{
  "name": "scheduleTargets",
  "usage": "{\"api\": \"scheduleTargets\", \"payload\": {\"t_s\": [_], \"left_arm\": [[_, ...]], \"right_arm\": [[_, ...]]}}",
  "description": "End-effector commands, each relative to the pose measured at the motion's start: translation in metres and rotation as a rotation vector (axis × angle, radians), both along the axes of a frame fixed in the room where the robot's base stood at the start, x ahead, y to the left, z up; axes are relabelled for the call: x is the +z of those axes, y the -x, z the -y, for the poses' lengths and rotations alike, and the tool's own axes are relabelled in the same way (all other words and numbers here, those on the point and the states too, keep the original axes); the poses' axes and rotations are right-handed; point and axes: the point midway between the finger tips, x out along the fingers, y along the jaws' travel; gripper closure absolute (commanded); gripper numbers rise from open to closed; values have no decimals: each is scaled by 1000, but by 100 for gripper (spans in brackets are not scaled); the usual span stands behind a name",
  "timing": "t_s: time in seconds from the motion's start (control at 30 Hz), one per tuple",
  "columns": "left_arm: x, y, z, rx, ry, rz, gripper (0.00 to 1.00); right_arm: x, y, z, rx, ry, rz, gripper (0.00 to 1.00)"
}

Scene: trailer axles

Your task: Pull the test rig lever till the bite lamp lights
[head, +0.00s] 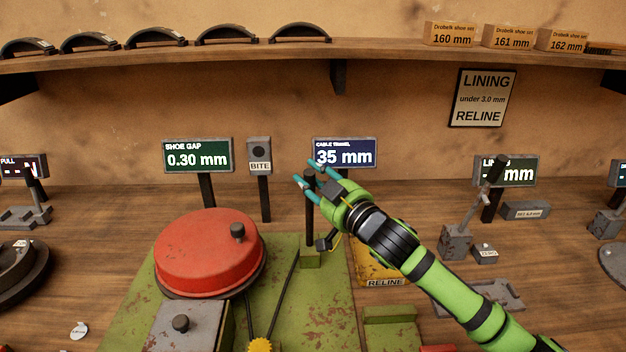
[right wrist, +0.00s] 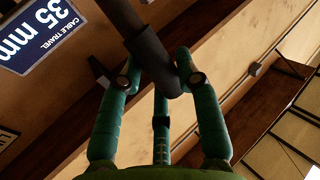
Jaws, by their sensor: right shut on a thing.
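The test rig lever (head: 310,215) is a dark upright rod on the green rig plate (head: 290,325). My right gripper (head: 309,178) is shut on the lever near its top. In the right wrist view the dark lever (right wrist: 150,55) passes between the fingers of the right gripper (right wrist: 158,82). The bite lamp (head: 259,153) stands on a post behind the rig, and its round lens is dark. The cable travel display (head: 345,153) reads 35 mm; it also shows in the right wrist view (right wrist: 38,35). The shoe gap display (head: 198,155) reads 0.30 mm. My left gripper is out of view.
A red drum (head: 205,255) sits on the rig, left of the lever. A yellow RELINE tray (head: 385,270) lies under my right arm. A grey stand (head: 457,240) with a tilted rod is at the right. A shelf (head: 380,53) with shoes and boxes runs above.

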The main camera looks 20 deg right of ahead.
Motion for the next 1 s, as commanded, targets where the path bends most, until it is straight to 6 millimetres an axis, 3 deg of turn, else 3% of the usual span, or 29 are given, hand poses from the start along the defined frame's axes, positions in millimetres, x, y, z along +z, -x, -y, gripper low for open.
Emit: {"api": "scheduleTargets", "payload": {"t_s": [0.03,0.1,0.47,0.5,0.53,0.57,1.0], "left_arm": [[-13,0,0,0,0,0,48],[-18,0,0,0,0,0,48],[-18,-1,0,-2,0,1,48],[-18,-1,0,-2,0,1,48],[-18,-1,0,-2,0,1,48],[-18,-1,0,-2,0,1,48],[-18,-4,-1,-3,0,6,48]], "right_arm": [[-11,6,-4,6,-1,16,95],[-11,12,-5,5,5,39,95],[-7,16,-5,2,12,57,95],[-7,16,-5,2,12,56,58],[-7,16,-5,2,12,56,46],[-7,16,-5,2,12,57,41],[-6,22,-2,0,15,62,41]]}}
